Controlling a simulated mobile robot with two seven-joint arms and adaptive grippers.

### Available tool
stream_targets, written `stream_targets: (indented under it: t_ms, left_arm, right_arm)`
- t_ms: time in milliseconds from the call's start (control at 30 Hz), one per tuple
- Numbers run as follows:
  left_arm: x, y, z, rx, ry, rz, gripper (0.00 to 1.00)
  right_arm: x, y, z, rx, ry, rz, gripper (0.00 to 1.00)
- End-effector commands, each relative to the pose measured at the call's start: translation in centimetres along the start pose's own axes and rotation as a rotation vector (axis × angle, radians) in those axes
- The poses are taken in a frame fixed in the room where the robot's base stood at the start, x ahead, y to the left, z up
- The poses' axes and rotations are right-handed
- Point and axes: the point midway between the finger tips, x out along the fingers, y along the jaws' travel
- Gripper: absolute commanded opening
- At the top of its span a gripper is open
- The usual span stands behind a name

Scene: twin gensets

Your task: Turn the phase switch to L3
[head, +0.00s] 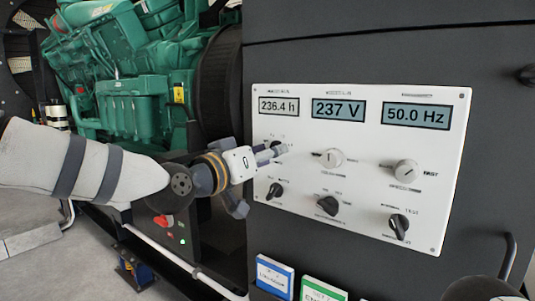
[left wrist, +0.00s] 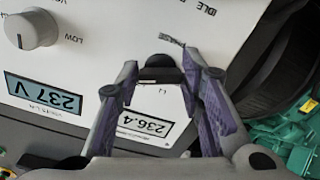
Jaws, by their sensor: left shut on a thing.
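The white control panel (head: 300,218) on the dark cabinet carries a black knob (head: 276,147) at its upper left, below the 236.4 h display. My left gripper (head: 271,153) reaches it from the left and is shut on this knob. In the left wrist view the panel appears upside down. The knob (left wrist: 160,68) sits between the two fingers of the gripper (left wrist: 161,72), with an L-type mark beside it, partly hidden. The knob's exact pointer position cannot be told. My right gripper is not in view.
Right of the held knob are two light knobs (head: 330,158) (head: 405,170). Below are black knobs (head: 275,191) (head: 327,205) (head: 399,226). Displays read 237 V (head: 339,110) and 50.0 Hz (head: 416,115). A green engine (head: 125,100) stands at left. Blue (head: 274,277) and green-edged (head: 322,290) boxes are below.

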Motion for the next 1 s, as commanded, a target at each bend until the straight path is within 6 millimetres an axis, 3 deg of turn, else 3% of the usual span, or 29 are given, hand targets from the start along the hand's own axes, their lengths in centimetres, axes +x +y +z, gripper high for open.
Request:
stream_targets:
  t_ms: [167,200,267,533,633,1000]
  left_arm:
    - [0.0,0.0,0.0,0.003,0.0,0.0,0.07]
    - [0.0,0.0,0.0,0.003,0.0,0.0,0.44]
    - [0.0,0.0,0.0,0.002,0.0,0.0,0.55]
    - [0.0,0.0,0.0,0.001,0.0,0.0,0.55]
    - [-1.0,-0.1,-0.1,0.001,0.0,0.0,0.55]
    - [-10.2,0.0,-0.1,0.0,0.002,0.0,0.55]
  right_arm:
    - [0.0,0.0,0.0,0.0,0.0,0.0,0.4]
    - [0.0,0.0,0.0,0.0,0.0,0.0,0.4]
    - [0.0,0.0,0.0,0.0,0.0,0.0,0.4]
    - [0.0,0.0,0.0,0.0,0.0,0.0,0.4]
    - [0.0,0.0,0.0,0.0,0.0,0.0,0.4]
    - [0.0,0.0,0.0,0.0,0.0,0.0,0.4]
